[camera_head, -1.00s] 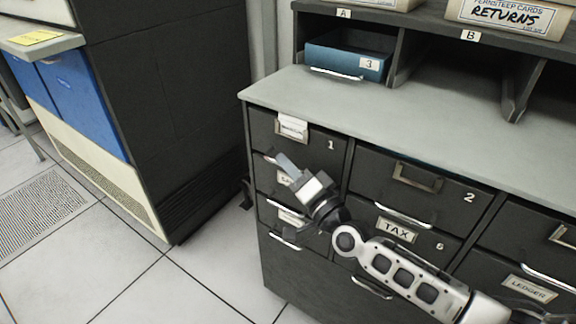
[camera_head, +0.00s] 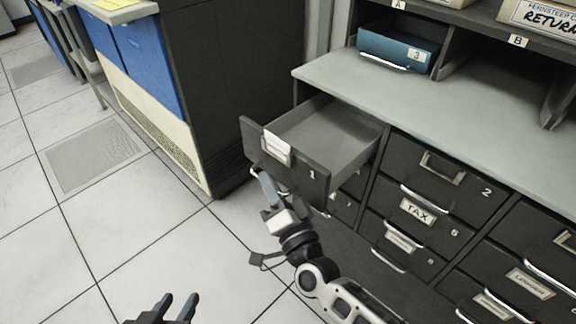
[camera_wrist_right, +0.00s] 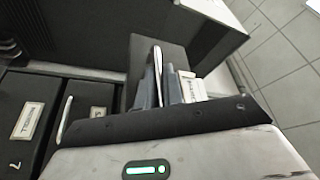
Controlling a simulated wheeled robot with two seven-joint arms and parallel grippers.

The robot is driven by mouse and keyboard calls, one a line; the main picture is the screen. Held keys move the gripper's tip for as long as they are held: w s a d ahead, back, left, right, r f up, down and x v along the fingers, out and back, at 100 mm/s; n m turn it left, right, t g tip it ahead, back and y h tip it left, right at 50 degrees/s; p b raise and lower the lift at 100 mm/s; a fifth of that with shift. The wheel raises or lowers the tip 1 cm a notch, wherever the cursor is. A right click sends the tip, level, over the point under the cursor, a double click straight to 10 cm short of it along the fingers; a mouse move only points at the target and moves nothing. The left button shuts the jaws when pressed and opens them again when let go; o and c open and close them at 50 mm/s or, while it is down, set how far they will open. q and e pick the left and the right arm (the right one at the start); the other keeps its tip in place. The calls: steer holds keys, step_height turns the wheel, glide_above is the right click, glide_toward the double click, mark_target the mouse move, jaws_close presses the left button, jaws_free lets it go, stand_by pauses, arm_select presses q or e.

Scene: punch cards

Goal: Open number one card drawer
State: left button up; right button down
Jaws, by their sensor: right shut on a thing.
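The number one card drawer (camera_head: 310,178) is pulled out of the cabinet's upper left in the head view; its grey inside looks empty where it shows. Its front has a "1" and a white label. My right gripper (camera_head: 266,185) is at the lower edge of that front, shut on the drawer's handle. In the right wrist view the silver handle (camera_wrist_right: 157,62) runs between the fingers of the right gripper (camera_wrist_right: 160,88). My left gripper (camera_head: 174,306) is at the bottom edge of the head view, fingers apart and empty, over the floor.
A blue box marked 3 (camera_head: 392,46) sits in a cubby above the grey countertop (camera_head: 440,105). A dark machine with blue panels (camera_head: 165,70) stands left; tiled floor (camera_head: 150,235) is clear between.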

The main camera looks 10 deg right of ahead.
arm_select(q)
steer(key=shift+a, duration=0.1)
arm_select(e)
steer(key=shift+s+a, duration=0.55)
steer(key=shift+a, duration=0.3)
steer(key=c, duration=1.5)
jaws_free()
arm_select(q)
steer(key=shift+r, duration=0.1)
